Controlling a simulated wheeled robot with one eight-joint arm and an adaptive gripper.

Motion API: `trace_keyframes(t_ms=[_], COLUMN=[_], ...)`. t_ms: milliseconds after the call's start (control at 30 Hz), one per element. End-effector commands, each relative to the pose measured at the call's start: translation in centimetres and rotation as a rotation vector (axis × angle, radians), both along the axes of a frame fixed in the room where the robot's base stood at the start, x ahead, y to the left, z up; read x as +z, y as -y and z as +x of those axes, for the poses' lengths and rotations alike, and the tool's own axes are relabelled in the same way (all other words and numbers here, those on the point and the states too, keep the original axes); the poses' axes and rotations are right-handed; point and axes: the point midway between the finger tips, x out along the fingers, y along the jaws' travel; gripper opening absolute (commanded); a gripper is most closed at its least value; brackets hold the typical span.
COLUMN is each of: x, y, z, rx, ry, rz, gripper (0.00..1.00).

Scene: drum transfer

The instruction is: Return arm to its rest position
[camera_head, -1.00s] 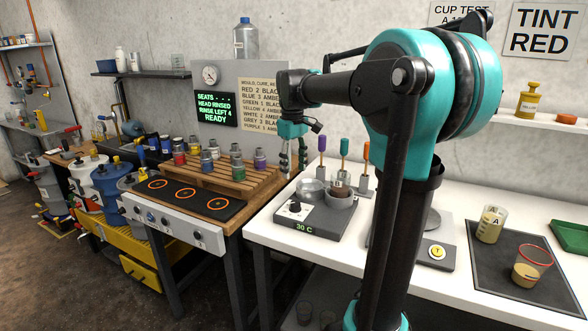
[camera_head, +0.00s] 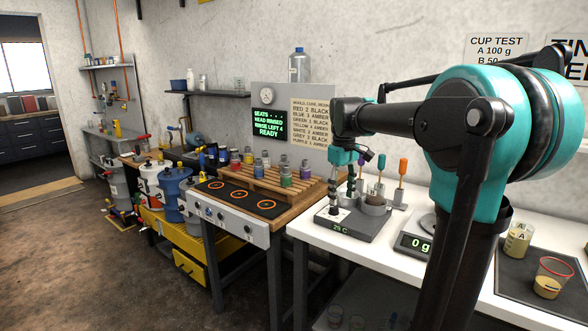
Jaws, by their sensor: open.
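My gripper (camera_head: 342,199) hangs from the teal wrist of my bent arm, fingers pointing down. Its two dark fingers are apart, with nothing seen between them. In the picture the fingertips overlap the left part of a grey heating unit reading 29 C (camera_head: 339,229); I cannot tell whether they touch it. My teal and black arm fills the right side and hides part of the white bench (camera_head: 393,262).
A wooden pallet (camera_head: 300,186) with several colored jars stands left of the gripper, behind a burner panel (camera_head: 238,199). A scale (camera_head: 416,243) reads 0 g. Cups stand on a dark mat (camera_head: 520,280) at right. Open floor (camera_head: 90,260) lies at left.

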Motion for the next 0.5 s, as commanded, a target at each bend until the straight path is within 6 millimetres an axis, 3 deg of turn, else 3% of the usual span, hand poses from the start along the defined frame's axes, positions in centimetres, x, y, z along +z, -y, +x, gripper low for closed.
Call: trace_keyframes(t_ms=[367,500], x=[-4.6,-7.4], y=[1.1,1.7], z=[-2.8,-4.7], rx=[-0.106,-0.168], ry=[0.062,0.098], rz=[0.017,0.029], gripper=[0.50,0.50])
